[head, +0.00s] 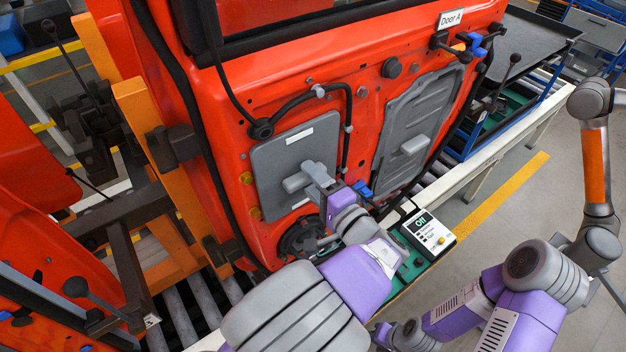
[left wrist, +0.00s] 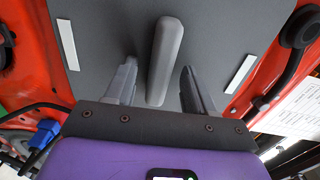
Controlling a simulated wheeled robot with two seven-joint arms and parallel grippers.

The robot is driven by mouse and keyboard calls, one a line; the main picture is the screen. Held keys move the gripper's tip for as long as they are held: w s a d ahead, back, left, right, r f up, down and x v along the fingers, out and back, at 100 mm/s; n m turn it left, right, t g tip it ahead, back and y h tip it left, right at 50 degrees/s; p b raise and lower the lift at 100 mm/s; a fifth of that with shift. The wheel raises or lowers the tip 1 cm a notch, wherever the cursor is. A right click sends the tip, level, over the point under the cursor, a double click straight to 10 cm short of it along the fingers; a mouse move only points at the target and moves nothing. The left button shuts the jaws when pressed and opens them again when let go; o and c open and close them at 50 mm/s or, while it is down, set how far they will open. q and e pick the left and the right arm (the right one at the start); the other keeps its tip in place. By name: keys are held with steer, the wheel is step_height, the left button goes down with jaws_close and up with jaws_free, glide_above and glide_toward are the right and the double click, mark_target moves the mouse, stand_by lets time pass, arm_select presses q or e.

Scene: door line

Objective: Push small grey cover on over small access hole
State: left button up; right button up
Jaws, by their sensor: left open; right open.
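The small grey cover (head: 285,150) lies against the lower left part of the red door (head: 350,75), with a pale bar handle (head: 297,183) standing out from it. The cover hides any hole behind it. My left gripper (head: 312,185) is at the handle. In the left wrist view, its two open fingers (left wrist: 158,88) stand either side of the handle (left wrist: 165,60), with a gap on each side. The cover (left wrist: 100,30) fills the upper part of that view. My right arm shows at the lower right in the head view, but its fingertips are not visible.
A larger grey cover (head: 417,112) sits on the door to the right. Black cables (head: 345,105) run between the covers. A small display box (head: 428,234) reading "Off" stands below the door. An orange-banded grey arm (head: 594,165) stands at the right. Floor is free near the yellow line (head: 505,195).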

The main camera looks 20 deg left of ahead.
arm_select(q)
steer(key=shift+d, duration=0.1)
steer(key=b+v, duration=0.1)
steer(key=v, duration=1.3)
steer(key=shift+b, duration=0.35)
